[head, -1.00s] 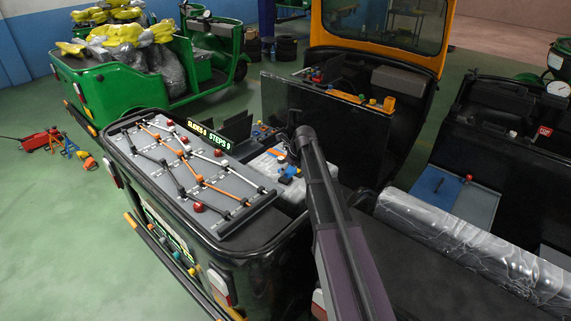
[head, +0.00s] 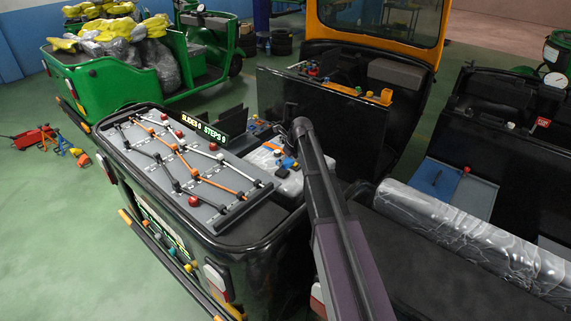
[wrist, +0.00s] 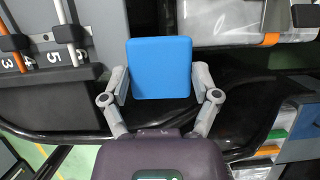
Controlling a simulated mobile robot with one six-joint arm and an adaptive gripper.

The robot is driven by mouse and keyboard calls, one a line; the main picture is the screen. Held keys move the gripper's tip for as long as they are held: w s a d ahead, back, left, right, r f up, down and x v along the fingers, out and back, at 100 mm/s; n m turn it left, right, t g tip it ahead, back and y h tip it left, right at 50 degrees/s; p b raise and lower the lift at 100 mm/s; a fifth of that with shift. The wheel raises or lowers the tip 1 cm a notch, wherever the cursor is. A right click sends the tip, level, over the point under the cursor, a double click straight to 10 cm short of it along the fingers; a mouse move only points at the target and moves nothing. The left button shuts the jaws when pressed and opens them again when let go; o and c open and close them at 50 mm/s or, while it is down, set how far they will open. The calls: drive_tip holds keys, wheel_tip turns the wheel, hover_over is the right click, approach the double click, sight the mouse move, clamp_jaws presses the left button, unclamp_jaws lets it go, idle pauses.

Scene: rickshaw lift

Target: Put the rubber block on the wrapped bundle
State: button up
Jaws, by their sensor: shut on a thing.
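The rubber block, a bright blue block with a square face, is between the fingers of my gripper (wrist: 160,84) in the wrist view, with a finger against each side. The block also shows small in the head view (head: 288,163). A grey, shiny wrapped bundle with an orange strap lies ahead of the block at the upper right of the wrist view (wrist: 215,22), and beside the slotted board in the head view (head: 262,160). In the wrist view the block appears over a black rim, apart from or overlapping the bundle's near edge; its height is unclear.
A grey board (head: 150,160) with sliding rods and red knobs is left of the bundle. A long plastic-wrapped roll (head: 460,235) lies at the right. A black panel (head: 325,110) stands behind.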

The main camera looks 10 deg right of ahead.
drive_tip(key=w+d+f+b, duration=0.2)
drive_tip(key=w+f+b, duration=0.2)
drive_tip(key=w+d+f+b, duration=0.2)
drive_tip(key=w+f+b, duration=0.2)
drive_tip(key=w+f, duration=0.1)
drive_tip(key=w+d+f+b, duration=0.2)
drive_tip(key=w+f+b, duration=0.2)
drive_tip(key=shift+w+d+f+b, duration=0.2)
drive_tip(key=shift+d+f+b, duration=0.1)
drive_tip(key=shift+f, duration=0.1)
drive_tip(key=shift+w+d+f+b, duration=0.3)
drive_tip(key=shift+w+f+b, duration=0.1)
drive_tip(key=shift+w, duration=0.1)
drive_tip(key=shift+a, duration=0.1)
drive_tip(key=b, duration=0.1)
approach(264, 164)
wheel_tip(264, 164, down, 3)
drive_tip(key=shift+r, duration=0.25)
drive_tip(key=shift+w+a, duration=0.15)
drive_tip(key=shift+w, duration=0.25)
drive_tip(key=shift+w+a+f+b, duration=0.35)
drive_tip(key=shift+w+a+b, duration=0.1)
drive_tip(key=shift+w+a, duration=0.25)
drive_tip(key=shift+s+d+f+b, duration=0.1)
drive_tip(key=shift+s+f+b, duration=0.05)
drive_tip(key=shift+f+b, duration=1.4)
drive_tip(key=shift+f, duration=0.05)
